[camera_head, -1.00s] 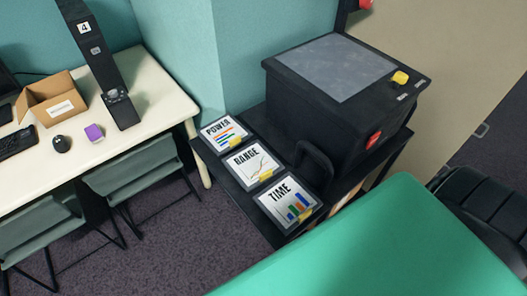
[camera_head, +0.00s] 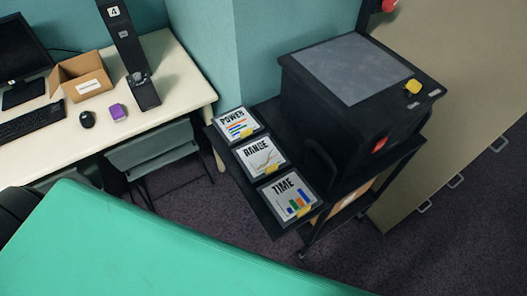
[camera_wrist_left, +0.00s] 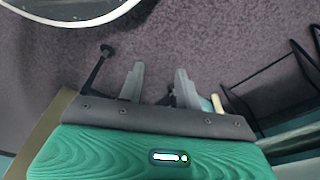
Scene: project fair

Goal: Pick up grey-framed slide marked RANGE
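The grey-framed slide marked RANGE (camera_head: 260,157) lies on a black shelf (camera_head: 262,211), in the middle of a row of three. It has a white face with a line graph and a yellow tab at its lower edge. The POWER slide (camera_head: 238,124) lies behind it and the TIME slide (camera_head: 290,195) in front. My left gripper (camera_wrist_left: 158,78) shows in the left wrist view with its two grey fingers apart and nothing between them, above dark carpet. Neither gripper shows in the head view.
A black box with a grey glass top (camera_head: 350,70) and a yellow knob (camera_head: 412,87) stands right of the slides. A black handle (camera_head: 318,160) rises close beside RANGE and TIME. A cream desk (camera_head: 165,110) stands at left with an open carton (camera_head: 82,78). Carpet is open at front right.

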